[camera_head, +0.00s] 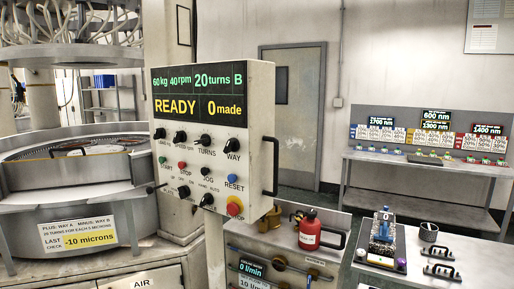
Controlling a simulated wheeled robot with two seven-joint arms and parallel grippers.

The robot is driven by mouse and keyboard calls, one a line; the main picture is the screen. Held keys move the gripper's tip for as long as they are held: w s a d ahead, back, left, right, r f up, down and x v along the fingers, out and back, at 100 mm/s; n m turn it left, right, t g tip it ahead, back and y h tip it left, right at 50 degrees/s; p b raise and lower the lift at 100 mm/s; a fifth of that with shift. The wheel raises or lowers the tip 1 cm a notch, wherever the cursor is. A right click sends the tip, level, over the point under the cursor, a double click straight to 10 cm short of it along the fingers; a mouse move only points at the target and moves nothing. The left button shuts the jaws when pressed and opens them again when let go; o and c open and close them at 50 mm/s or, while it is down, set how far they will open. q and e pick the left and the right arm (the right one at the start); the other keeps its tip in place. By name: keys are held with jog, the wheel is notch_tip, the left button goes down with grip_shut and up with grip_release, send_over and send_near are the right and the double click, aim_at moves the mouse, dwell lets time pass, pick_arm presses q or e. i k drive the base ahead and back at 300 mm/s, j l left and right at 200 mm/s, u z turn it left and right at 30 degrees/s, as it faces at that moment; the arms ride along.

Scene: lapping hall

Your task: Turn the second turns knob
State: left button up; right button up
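The control panel (258,100) is a pale box with a dark display (199,91). The display reads 60 kg, 40 rpm, 20 turns, B, READY and 0 made. A row of black knobs runs below it. The knob labelled TURNS (205,140) is third from the left, between the speed knob (180,136) and the WAY knob (232,145). Only one knob with a TURNS label is readable. Neither of my grippers is in view, and nothing touches the knobs.
A red emergency button (235,206) and a blue RESET button (232,177) sit lower on the panel. A black handle (271,165) projects from its right side. A round machine (70,185) stands at left. A red can (309,228) and a grey bench (470,250) are at right.

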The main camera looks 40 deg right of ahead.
aim_at(205, 140)
jog(key=i+j, duration=0.1)
jog(key=i+z, duration=0.15)
jog(key=z, duration=0.3)
jog(key=i+j+z, duration=0.15)
jog(key=z, duration=0.3)
